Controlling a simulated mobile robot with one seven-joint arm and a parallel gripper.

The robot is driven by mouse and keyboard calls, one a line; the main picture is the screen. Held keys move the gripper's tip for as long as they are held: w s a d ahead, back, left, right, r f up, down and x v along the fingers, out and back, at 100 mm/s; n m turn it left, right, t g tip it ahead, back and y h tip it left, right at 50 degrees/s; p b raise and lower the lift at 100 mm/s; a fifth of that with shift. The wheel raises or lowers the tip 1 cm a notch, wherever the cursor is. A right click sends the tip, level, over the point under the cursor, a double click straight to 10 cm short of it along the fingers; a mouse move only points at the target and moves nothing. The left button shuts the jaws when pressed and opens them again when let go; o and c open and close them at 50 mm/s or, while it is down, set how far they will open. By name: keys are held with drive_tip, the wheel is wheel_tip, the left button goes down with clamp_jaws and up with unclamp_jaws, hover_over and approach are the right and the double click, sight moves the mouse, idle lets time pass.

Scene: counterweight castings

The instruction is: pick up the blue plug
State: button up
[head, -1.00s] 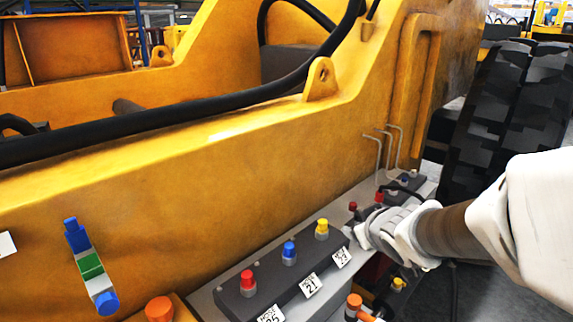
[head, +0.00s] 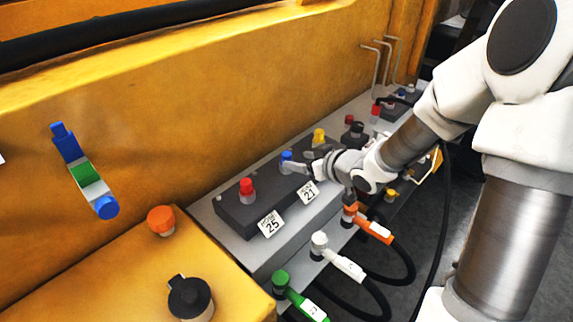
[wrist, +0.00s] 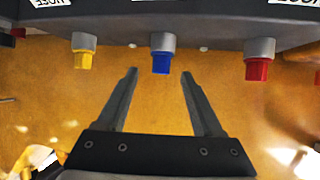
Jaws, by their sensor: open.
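The blue plug (head: 286,157) stands on a grey fitting on the dark block (head: 262,198), between the red plug (head: 247,188) and the yellow plug (head: 319,136). My gripper (head: 303,163) is open, right at the blue plug, and partly covers its surroundings. In the wrist view the blue plug (wrist: 162,62) sits centred ahead of my open fingers (wrist: 160,74), its tip close to the fingertip line. No contact shows. The yellow plug (wrist: 83,59) is to its left and the red plug (wrist: 257,69) to its right.
White label plates (head: 270,224) front the block. Below are hose couplings in orange (head: 374,230), white (head: 345,264) and green (head: 300,300), with black hoses hanging. The yellow casting wall (head: 200,100) rises behind. An orange knob (head: 161,220) and black cap (head: 190,298) stand at lower left.

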sight(290, 159)
drive_tip(key=x, duration=0.3)
drive_tip(key=shift+w+a+f+b, duration=0.2)
drive_tip(key=shift+w+b, duration=0.05)
drive_tip(key=shift+b, duration=0.05)
drive_tip(key=shift+a+r+b+x, duration=0.1)
drive_tip(key=shift+r+b+x, duration=0.05)
drive_tip(key=shift+x, duration=0.75)
drive_tip(key=shift+a+r+b+x, duration=0.1)
drive_tip(key=shift+b+x, duration=0.1)
drive_tip(key=shift+x, duration=0.75)
drive_tip(key=shift+a+r+b+x, duration=0.1)
drive_tip(key=shift+r+b+x, duration=0.05)
drive_tip(key=shift+x, duration=0.75)
drive_tip(key=shift+w, duration=0.1)
drive_tip(key=shift+d, duration=0.1)
clamp_jaws()
